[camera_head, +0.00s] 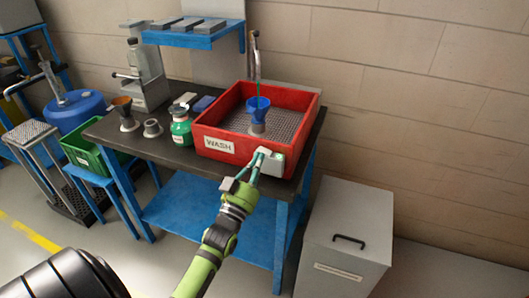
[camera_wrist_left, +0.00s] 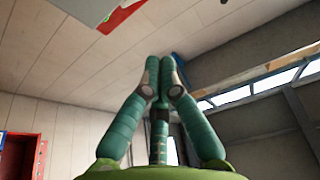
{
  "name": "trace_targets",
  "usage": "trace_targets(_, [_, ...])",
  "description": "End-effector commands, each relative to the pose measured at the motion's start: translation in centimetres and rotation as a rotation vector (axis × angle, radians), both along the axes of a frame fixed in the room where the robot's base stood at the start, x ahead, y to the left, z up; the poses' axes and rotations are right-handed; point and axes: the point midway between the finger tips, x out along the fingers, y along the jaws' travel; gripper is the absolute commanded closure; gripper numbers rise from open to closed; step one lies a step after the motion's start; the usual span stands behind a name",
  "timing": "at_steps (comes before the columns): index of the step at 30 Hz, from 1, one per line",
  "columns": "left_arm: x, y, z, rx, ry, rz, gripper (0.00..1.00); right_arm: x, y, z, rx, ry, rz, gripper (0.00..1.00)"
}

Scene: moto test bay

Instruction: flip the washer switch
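The washer is a red tub (camera_head: 225,135) with a WASH label, standing on a dark-topped bench. A small pale switch box (camera_head: 275,163) sits on its front, near the right corner. The switch lever itself is too small to make out. My left gripper (camera_head: 258,162) reaches up from below, with its fingertips at the left side of the box; I cannot tell whether they touch it. In the left wrist view the left gripper's fingertips (camera_wrist_left: 160,75) are together with nothing seen between them. A red edge (camera_wrist_left: 122,16) of the washer shows at the top. My right gripper is not in view.
A blue funnel (camera_head: 259,108) stands in the tub under a spout. A green bottle (camera_head: 181,129) and small parts stand on the bench (camera_head: 160,150) to the left. A grey cabinet (camera_head: 347,235) stands on the floor at right. A blue shelf (camera_head: 195,37) hangs behind.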

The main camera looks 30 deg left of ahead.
Motion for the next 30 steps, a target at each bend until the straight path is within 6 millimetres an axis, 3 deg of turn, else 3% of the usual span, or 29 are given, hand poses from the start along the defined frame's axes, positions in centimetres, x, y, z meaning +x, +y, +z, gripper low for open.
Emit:
trace_targets(3, [-2.0,-0.3,-0.9,-0.001,0.002,0.000,1.00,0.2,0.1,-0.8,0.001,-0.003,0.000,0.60])
trace_targets(9, [-3.6,-0.6,-1.2,-0.001,-0.001,0.000,1.00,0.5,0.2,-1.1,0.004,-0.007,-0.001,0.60])
trace_targets(27, [-3.7,-0.6,-1.2,-0.001,-0.001,0.000,1.00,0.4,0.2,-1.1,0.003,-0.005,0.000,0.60])
trace_targets(30, [-3.5,-0.7,-2.5,-0.009,0.029,-0.004,1.00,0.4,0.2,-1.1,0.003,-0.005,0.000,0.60])
